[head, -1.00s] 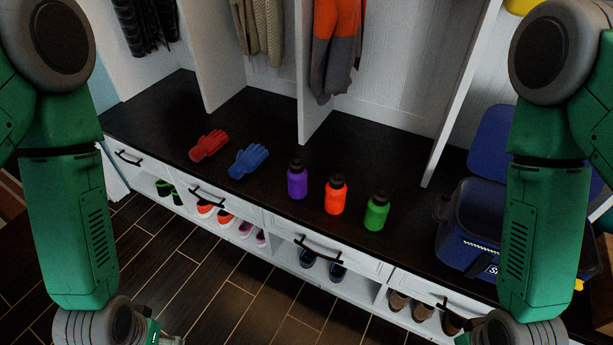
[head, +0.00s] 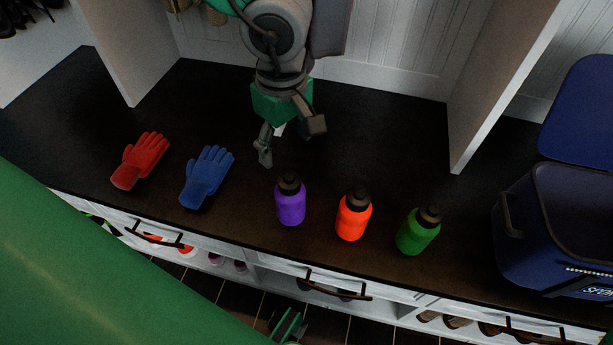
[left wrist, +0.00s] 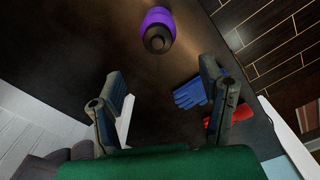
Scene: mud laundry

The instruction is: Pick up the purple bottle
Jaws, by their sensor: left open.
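The purple bottle (head: 290,203) stands upright on the dark bench top, with a dark cap. My left gripper (head: 290,143) is open and empty over the bench, behind the bottle and a little to its left, apart from it. In the left wrist view the purple bottle (left wrist: 159,20) is at the top, cap toward the camera, beyond the open fingers of my left gripper (left wrist: 163,85). A small green and dark part at the bottom edge of the head view looks like my right gripper (head: 288,326); its fingers are unclear.
An orange bottle (head: 353,218) and a green bottle (head: 418,233) stand right of the purple one. A red glove (head: 140,162) and a blue glove (head: 207,178) lie to the left. A blue cooler (head: 530,235) is at the right. White dividers (head: 505,85) rise behind.

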